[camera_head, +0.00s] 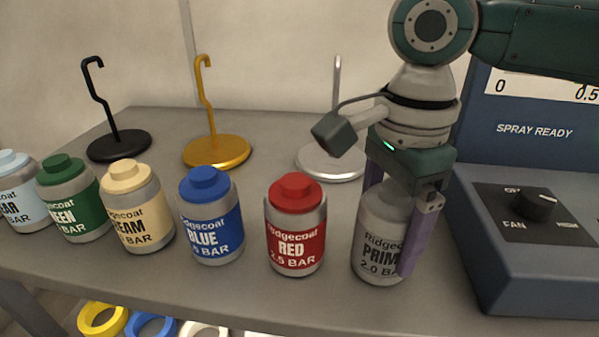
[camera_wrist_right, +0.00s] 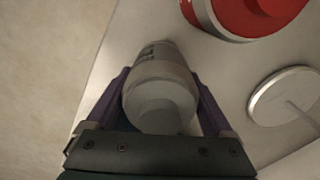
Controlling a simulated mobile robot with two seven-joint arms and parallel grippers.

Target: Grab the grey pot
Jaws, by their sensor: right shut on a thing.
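The grey pot (camera_head: 374,240), labelled "Ridgecoat PRIM... 2.0 BAR", stands upright on the grey table at the right end of the row of pots. My right gripper (camera_head: 393,235) comes down over it from above, with one purple finger on each side. It is shut on the pot. In the right wrist view the grey pot (camera_wrist_right: 160,95) lies between the two fingers of my right gripper (camera_wrist_right: 158,100). Part of its label is hidden behind a finger. My left gripper is in neither view.
A red pot (camera_head: 296,225) stands just left of the grey one, then blue (camera_head: 211,217), cream (camera_head: 137,207), green (camera_head: 73,199) and light blue (camera_head: 20,190) pots. Black (camera_head: 119,146), gold (camera_head: 217,153) and silver (camera_head: 331,163) hook stands are behind. A spray control box (camera_head: 535,240) is at right.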

